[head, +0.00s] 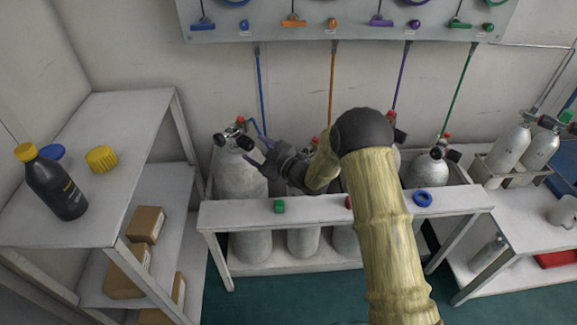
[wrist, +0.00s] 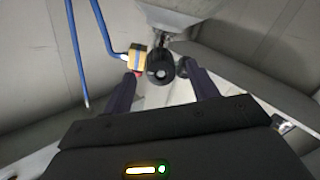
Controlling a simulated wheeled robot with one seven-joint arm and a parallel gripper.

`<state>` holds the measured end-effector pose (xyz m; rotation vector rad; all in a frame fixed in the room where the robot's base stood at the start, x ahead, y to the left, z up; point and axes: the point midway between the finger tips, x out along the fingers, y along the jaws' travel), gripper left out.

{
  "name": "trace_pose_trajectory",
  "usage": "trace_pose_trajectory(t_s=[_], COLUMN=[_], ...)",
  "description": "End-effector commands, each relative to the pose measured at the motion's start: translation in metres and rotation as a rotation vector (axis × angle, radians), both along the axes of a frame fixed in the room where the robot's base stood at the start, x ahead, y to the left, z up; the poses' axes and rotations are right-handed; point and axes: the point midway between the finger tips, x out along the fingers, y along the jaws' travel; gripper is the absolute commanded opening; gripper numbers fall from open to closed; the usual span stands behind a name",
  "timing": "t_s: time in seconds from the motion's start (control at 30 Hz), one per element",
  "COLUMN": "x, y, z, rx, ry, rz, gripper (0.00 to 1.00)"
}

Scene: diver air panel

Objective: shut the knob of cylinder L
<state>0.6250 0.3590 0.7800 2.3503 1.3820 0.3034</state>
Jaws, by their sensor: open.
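The leftmost grey cylinder (head: 238,178) stands upright in the rack, with a valve and black knobs (head: 245,143) on top. I cannot read a letter on any cylinder. My gripper (head: 256,152) is open beside this valve, on its right. In the wrist view a round black knob (wrist: 160,70) with a grey centre lies between and just beyond my two dark fingertips (wrist: 163,80). I cannot tell whether a finger touches it. A yellow and black fitting (wrist: 135,59) with a blue hose sits close to its left.
More cylinders (head: 428,172) stand to the right, partly behind my arm. The rack's front rail (head: 330,208) carries a green piece (head: 279,206) and a blue ring (head: 422,198). A shelf (head: 90,220) with a bottle (head: 50,185) stands at left. The valve panel (head: 345,22) is above.

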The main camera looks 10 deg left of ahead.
Motion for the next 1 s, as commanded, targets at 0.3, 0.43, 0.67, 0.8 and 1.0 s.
trace_pose_trajectory(t_s=[0.3, 0.43, 0.67, 0.8, 1.0], x=[-0.031, -0.044, -0.063, -0.069, -0.070], y=[-0.058, -0.080, -0.115, -0.125, -0.126], z=[0.001, 0.001, 0.001, 0.001, 0.001], rx=[-0.001, -0.001, -0.001, -0.002, -0.002], ry=[0.003, 0.003, 0.003, 0.001, 0.001], rz=[-0.004, -0.004, -0.004, -0.002, -0.001], gripper=[0.59, 0.59, 0.59, 0.59, 0.59])
